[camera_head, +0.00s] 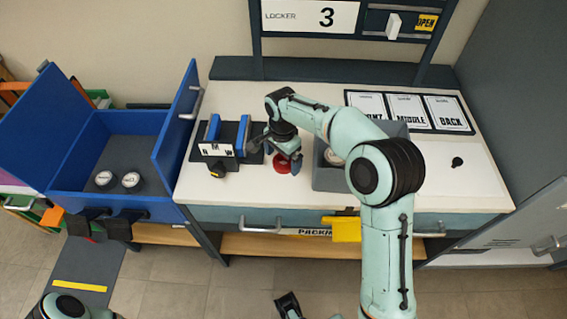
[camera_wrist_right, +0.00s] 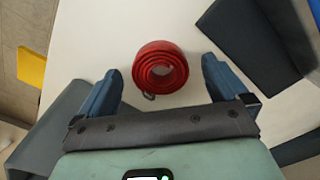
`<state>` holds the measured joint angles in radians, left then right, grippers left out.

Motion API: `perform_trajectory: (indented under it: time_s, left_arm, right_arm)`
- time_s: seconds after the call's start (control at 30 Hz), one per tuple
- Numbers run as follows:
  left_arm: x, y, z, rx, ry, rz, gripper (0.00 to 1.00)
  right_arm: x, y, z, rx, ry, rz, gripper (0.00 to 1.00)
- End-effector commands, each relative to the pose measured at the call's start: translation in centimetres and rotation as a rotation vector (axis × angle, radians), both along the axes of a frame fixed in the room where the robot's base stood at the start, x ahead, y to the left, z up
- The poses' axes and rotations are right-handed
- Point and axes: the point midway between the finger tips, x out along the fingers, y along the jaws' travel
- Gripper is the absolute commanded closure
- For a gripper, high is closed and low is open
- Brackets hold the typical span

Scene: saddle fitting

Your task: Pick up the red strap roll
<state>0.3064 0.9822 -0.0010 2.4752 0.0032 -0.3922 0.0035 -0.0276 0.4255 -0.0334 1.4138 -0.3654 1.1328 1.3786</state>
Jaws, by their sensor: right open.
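The red strap roll (camera_head: 282,163) lies on the white worktop, right of the dark stand with blue uprights. In the right wrist view the roll (camera_wrist_right: 160,66) shows as a coiled red band with a small dark piece at its near edge. My right gripper (camera_head: 287,158) is over the roll and partly covers it in the head view. Its fingers (camera_wrist_right: 160,82) are spread, one on each side of the roll, with clear gaps to it. A dark part at the bottom edge may be my left gripper (camera_head: 289,304); its jaws cannot be made out.
A grey tray (camera_head: 327,179) is just right of the roll, partly behind my arm. A blue open box (camera_head: 70,190) stands left of the worktop (camera_head: 440,187).

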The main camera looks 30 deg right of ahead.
Motion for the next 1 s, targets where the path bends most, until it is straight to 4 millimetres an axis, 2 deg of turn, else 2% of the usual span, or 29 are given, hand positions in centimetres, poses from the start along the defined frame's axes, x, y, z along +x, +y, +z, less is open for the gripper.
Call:
perform_trajectory:
  time_s: [0.27, 0.3, 0.37, 0.4, 0.5, 0.83, 1.0]
  left_arm:
    - [0.1, 0.0, 0.0, 0.000, -0.002, 0.000, 0.57]
    - [0.1, 0.0, 0.0, 0.000, -0.002, 0.000, 0.57]
    - [0.1, 0.0, 0.0, 0.000, -0.002, 0.001, 0.57]
    - [0.1, 0.0, 0.0, 0.000, -0.002, 0.001, 0.57]
    - [0.1, 0.0, 0.0, 0.001, -0.002, 0.001, 0.57]
    - [0.1, 0.0, 0.0, 0.001, -0.002, 0.001, 0.57]
    - [0.0, 0.0, 0.2, 0.000, 0.001, 0.000, 0.57]
  right_arm:
    - [0.0, 0.0, -0.6, 0.000, -0.001, 0.000, 0.00]
    - [0.0, 0.0, -0.6, 0.000, -0.001, 0.000, 0.03]
    - [0.0, 0.0, -0.6, 0.000, -0.001, 0.000, 0.23]
    - [0.0, 0.0, -0.6, 0.000, -0.001, 0.000, 0.36]
    - [0.0, 0.0, -0.6, 0.000, -0.001, 0.000, 0.63]
    - [0.1, 0.0, -0.3, 0.000, -0.003, 0.000, 0.63]
    - [0.1, 0.0, 1.2, 0.000, -0.004, 0.001, 0.63]
